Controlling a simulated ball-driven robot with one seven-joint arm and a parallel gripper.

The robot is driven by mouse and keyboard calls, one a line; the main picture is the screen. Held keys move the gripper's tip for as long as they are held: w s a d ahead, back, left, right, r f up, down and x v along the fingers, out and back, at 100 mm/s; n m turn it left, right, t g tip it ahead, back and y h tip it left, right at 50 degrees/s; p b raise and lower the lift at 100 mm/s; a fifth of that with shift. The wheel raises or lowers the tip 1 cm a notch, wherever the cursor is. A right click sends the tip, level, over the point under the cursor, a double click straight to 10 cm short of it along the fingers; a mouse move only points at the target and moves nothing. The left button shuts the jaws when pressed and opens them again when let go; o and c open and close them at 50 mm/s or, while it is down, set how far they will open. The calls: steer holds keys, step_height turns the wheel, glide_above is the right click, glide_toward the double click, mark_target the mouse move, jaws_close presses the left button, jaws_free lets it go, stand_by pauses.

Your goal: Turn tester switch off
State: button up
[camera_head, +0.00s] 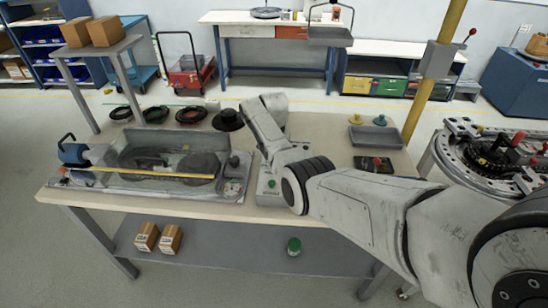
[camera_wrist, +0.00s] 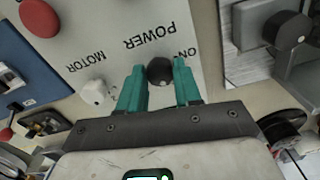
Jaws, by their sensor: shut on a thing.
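In the wrist view, a pale tester panel (camera_wrist: 100,40) fills the upper part, with the words POWER, MOTOR and ON upside down. A round black knob (camera_wrist: 159,72) sits beside the word POWER. My gripper's teal fingers (camera_wrist: 159,66) stand on either side of this knob and are shut on it. The word ON is close to the right finger. The knob's pointer direction is not clear. In the head view, part of the pale tester box (camera_head: 270,187) shows on the bench under my arm; my fingers and the knob are hidden there.
A white knob (camera_wrist: 93,92) by MOTOR and a red button (camera_wrist: 40,17) are on the same panel. A dark knob on a grey block (camera_wrist: 286,29) is to the right. In the head view, a grey machine tray (camera_head: 160,180) lies left on the bench, a grey tray (camera_head: 376,138) right.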

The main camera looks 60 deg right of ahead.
steer(key=shift+r, duration=0.1)
steer(key=o, duration=1)
steer(key=shift+o, duration=0.2)
step_height(320, 180, up, 11)
steer(key=b, duration=0.1)
stand_by(0.4)
